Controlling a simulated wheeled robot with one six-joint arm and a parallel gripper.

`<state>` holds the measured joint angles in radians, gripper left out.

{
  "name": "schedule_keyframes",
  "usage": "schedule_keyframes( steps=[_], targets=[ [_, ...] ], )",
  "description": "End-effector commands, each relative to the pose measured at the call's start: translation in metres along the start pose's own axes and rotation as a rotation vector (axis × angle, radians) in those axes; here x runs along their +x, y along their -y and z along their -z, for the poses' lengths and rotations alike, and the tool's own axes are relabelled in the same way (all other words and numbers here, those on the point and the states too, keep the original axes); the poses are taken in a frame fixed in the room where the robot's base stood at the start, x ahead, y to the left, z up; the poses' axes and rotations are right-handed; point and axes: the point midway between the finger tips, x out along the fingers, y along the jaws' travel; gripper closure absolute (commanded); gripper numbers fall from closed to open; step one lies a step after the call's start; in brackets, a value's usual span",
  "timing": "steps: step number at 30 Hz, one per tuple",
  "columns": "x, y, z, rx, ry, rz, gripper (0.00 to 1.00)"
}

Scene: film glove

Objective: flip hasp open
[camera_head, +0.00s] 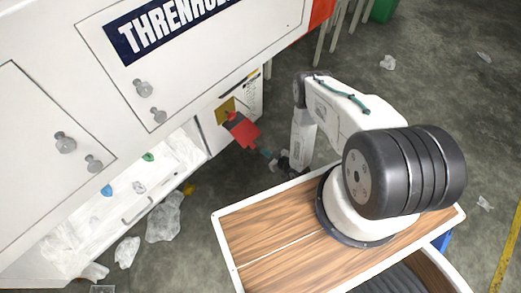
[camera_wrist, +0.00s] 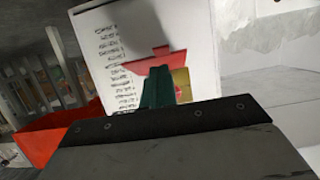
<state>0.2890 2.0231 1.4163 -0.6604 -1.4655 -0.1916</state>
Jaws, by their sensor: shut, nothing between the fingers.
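The red hasp (camera_head: 242,130) is on the end of the white machine, beside a yellow plate (camera_head: 224,111). In the head view it reaches from the plate down and right towards my gripper (camera_head: 265,153). In the wrist view the red hasp (camera_wrist: 150,63) shows just beyond the green fingertips of my gripper (camera_wrist: 158,76), which hide its lower middle. Part of the yellow plate (camera_wrist: 181,84) shows to the right of the fingers. My gripper is shut and empty. I cannot tell whether the fingertips touch the hasp.
The white machine (camera_head: 185,55) has several grey knobs on its panels. Below them an open bay (camera_head: 125,205) holds clear plastic film, with more film on the floor (camera_head: 165,215). A printed label panel (camera_wrist: 110,40) stands behind the hasp. Grey floor lies open to the right.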

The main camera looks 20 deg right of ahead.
Motion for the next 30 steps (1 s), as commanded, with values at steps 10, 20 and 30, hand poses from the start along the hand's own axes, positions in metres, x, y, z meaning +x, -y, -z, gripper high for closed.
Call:
schedule_keyframes(
  steps=[10, 20, 30],
  targets=[
    [-0.027, 0.0, 0.0, 0.0, -0.001, 0.0, 1.0],
    [-0.027, 0.0, 0.0, -0.001, -0.001, 0.0, 1.0],
    [-0.029, 0.004, -0.024, 0.021, 0.115, 0.016, 1.0]
  ],
)
